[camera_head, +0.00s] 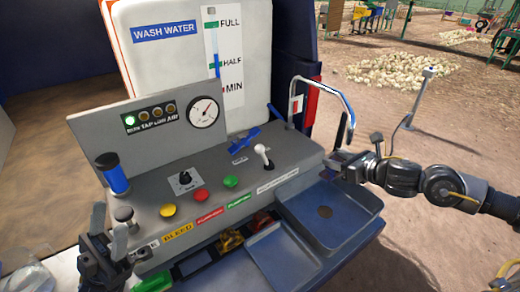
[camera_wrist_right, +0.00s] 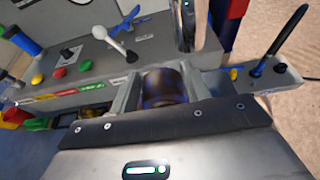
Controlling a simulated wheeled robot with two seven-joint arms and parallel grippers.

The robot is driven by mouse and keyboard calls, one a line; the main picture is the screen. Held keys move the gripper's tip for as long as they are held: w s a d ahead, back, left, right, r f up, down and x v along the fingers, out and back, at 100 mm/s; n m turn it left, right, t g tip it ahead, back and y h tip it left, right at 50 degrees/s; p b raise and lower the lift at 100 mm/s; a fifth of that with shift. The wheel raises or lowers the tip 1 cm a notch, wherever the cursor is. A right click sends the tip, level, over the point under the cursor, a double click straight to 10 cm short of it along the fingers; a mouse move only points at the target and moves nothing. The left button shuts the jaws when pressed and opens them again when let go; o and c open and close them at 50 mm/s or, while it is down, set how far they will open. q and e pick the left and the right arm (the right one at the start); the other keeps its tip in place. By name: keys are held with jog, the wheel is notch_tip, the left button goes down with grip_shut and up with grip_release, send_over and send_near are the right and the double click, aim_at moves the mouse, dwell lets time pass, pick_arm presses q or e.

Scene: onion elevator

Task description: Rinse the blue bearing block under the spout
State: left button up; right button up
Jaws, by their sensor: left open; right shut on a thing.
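My right gripper (camera_head: 347,163) is above the grey sink basin (camera_head: 340,226), beside the curved metal spout (camera_head: 347,112). In the right wrist view its jaws are shut on a dark, rounded block with brown and bluish patches (camera_wrist_right: 165,88), which I take to be the bearing block. In the head view the block is mostly hidden and too small to make out. No water stream can be made out. My left gripper (camera_head: 109,238) is open at the panel's left front, close to a dark round knob (camera_head: 123,214).
The grey control panel has a yellow button (camera_head: 168,210), a red button (camera_head: 202,195), a green button (camera_head: 231,182) and a white-knobbed lever (camera_head: 262,150). The wash-water tank (camera_head: 165,75) is behind. Open ground lies to the right.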

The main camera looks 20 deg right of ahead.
pick_arm(q)
jog(key=w+d+f+m+t+y, duration=0.2)
jog(key=w+d+t+y, duration=0.3)
jog(key=w+d, duration=0.45)
jog(key=m+g+y, duration=0.3)
jog(key=m+y, duration=0.7)
jog(key=m, duration=0.7)
send_near(257, 152)
jog(key=x, duration=1.1)
jog(key=shift+w+d, duration=0.25)
jog(key=shift+d, duration=0.05)
